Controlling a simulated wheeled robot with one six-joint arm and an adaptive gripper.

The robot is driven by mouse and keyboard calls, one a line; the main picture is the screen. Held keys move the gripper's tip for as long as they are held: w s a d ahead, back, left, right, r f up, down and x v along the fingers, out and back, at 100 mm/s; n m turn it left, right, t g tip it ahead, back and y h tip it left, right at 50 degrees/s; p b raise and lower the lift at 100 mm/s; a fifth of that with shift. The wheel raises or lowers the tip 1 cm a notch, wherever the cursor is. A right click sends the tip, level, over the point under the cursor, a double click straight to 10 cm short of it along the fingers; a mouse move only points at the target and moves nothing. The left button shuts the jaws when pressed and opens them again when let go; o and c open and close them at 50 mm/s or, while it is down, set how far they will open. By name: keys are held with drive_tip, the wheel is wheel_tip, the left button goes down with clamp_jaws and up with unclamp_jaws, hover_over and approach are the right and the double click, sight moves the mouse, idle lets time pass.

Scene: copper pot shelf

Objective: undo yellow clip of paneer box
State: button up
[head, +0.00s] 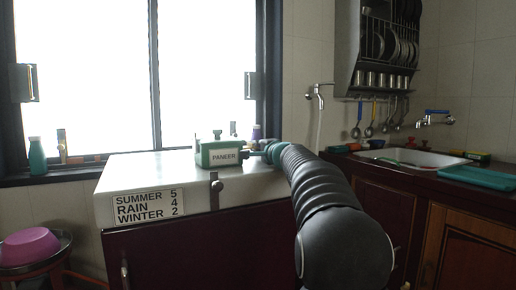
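The paneer box (207,158) is a green box with a white label reading PANEER, standing on the white top of the cabinet. A small green part sticks up from its lid. I cannot make out a yellow clip on it; any clip on the right or far side is hidden. My arm reaches in from the lower right, and my gripper (257,149) is at the right side of the box, very close to it. The gripper is small and partly covered by my arm, so I cannot tell whether its fingers are open or touching the box.
The white cabinet top (150,178) is bare left of the box. A latch (217,185) hangs at its front edge. A teal bottle (37,156) stands on the window sill. A pink bowl (30,246) sits on a stool at lower left. A sink (400,157) is at right.

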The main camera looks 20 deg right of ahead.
drive_tip(key=shift+o, duration=0.8)
drive_tip(key=shift+s, duration=0.15)
drive_tip(key=s, duration=1.1)
drive_tip(key=shift+s+d, duration=0.2)
drive_tip(key=shift+s, duration=0.15)
